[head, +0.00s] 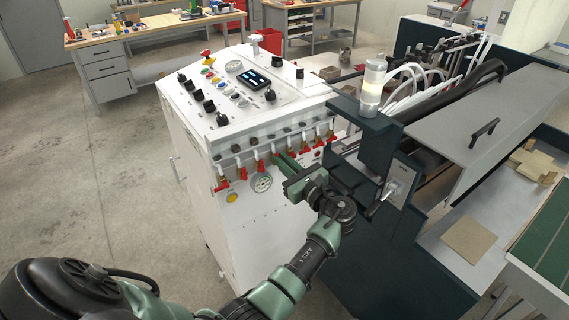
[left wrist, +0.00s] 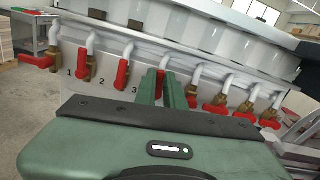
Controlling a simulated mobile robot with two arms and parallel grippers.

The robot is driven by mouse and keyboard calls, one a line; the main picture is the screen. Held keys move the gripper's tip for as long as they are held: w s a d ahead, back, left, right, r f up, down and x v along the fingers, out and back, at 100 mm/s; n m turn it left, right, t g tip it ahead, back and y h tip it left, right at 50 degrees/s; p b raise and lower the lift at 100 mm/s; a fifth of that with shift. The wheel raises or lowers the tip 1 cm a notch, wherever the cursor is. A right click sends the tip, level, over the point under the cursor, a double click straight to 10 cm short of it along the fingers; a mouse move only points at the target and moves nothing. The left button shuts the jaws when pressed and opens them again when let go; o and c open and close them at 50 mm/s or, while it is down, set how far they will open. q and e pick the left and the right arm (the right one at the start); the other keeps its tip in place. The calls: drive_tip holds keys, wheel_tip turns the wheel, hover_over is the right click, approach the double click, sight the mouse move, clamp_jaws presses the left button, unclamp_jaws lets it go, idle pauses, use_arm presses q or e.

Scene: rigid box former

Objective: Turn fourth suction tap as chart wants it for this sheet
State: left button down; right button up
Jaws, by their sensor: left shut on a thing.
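A row of suction taps with red handles runs along the front of the white control cabinet (head: 190,140). In the left wrist view, the first tap (left wrist: 38,61) has its handle turned sideways to the left. The second (left wrist: 91,67) and third (left wrist: 122,75) handles hang down, with numbers 1, 2 and 3 on the panel. My left gripper (head: 279,160) is at the row, its fingers (left wrist: 163,88) shut on the fourth tap's red handle (left wrist: 160,82), which is mostly hidden between them. Several more taps (left wrist: 215,108) stand to the right. I cannot make out a chart. My right gripper is not in view.
A round gauge (head: 262,183) sits below the taps. Knobs, buttons and a dark display (head: 257,81) are on the cabinet's sloping top. The dark machine body (head: 375,240) stands close on the right. The floor (head: 90,190) at left is clear.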

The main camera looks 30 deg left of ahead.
use_arm(q)
drive_tip(key=n+b, duration=0.2)
drive_tip(key=n, duration=0.1)
drive_tip(key=shift+s+a+f+n+b, duration=0.3)
drive_tip(key=shift+s+b, duration=0.05)
drive_tip(key=shift+b, duration=0.05)
drive_tip(key=n+b, duration=0.3)
drive_tip(key=b, duration=0.1)
drive_tip(key=f+n+b, duration=0.1)
drive_tip(key=n+b, duration=0.3)
drive_tip(key=s+n+b, duration=0.1)
drive_tip(key=n+b, duration=0.2)
drive_tip(key=b, duration=0.1)
drive_tip(key=shift+s+a+f+n, duration=0.1)
drive_tip(key=shift+a+f+n, duration=0.1)
drive_tip(key=shift+a+n, duration=0.1)
drive_tip(key=shift+n+b, duration=1)
drive_tip(key=shift+b, duration=0.2)
drive_tip(key=shift+n, duration=0.3)
drive_tip(key=shift+r, duration=0.1)
drive_tip(key=c, duration=1.6)
unclamp_jaws()
drive_tip(key=shift+o, duration=0.5)
drive_tip(key=shift+a+f, duration=0.2)
drive_tip(key=shift+f, duration=0.1)
drive_tip(key=shift+d, duration=0.15)
